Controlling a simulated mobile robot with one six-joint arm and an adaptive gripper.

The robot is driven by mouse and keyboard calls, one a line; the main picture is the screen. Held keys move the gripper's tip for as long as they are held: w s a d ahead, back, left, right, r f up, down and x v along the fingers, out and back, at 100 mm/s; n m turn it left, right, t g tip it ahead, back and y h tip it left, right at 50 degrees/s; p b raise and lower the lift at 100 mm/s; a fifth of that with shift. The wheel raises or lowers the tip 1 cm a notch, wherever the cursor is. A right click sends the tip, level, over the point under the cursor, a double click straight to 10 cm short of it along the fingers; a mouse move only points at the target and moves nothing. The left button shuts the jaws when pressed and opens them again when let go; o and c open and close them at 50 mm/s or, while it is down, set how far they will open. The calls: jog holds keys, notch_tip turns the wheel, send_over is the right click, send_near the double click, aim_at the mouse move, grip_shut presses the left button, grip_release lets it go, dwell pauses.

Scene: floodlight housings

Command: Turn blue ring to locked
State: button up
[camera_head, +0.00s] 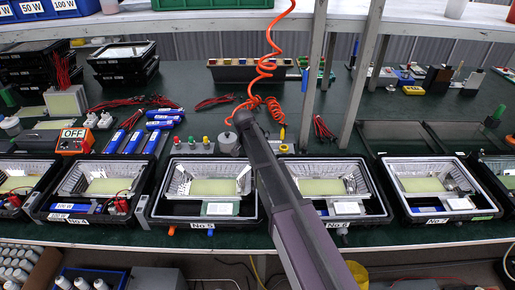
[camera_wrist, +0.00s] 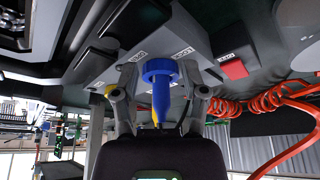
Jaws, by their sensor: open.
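The blue ring (camera_wrist: 160,67) shows in the wrist view under a grey box, with a narrower blue stem and a yellow tip below it. My gripper (camera_wrist: 160,94) is open, one finger on each side of the blue part, with gaps visible between. In the head view my arm crosses the middle of the bench; its gripper end cannot be made out there. I cannot tell the ring's turn position.
A row of open floodlight housings lines the bench, with No 5 (camera_head: 160,220) left of my arm. An orange coiled hose (camera_head: 264,65) hangs above the bench and also shows in the wrist view. A red square (camera_wrist: 234,69) sits right of the ring. Shelf posts stand behind.

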jog(key=shift+s+d+n, duration=0.1)
jog(key=shift+s+n, duration=0.05)
jog(key=shift+n, duration=0.25)
jog(key=shift+s+r+p, duration=0.1)
jog(key=shift+r+p, duration=0.45)
jog(key=shift+p, duration=0.05)
jog(key=p+v, duration=1.1)
jog(key=v, duration=0.1)
jog(key=shift+s+r, duration=0.2)
jog(key=shift+r, duration=0.05)
jog(key=s+d+f+n+g+y, duration=0.1)
jog(key=s+d+n+g+y, duration=0.2)
jog(key=s+d, duration=1.7)
jog(key=s+n, duration=0.2)
jog(key=n, duration=0.2)
jog(key=shift+s+f+n, duration=0.2)
jog(key=shift+s+n, duration=0.1)
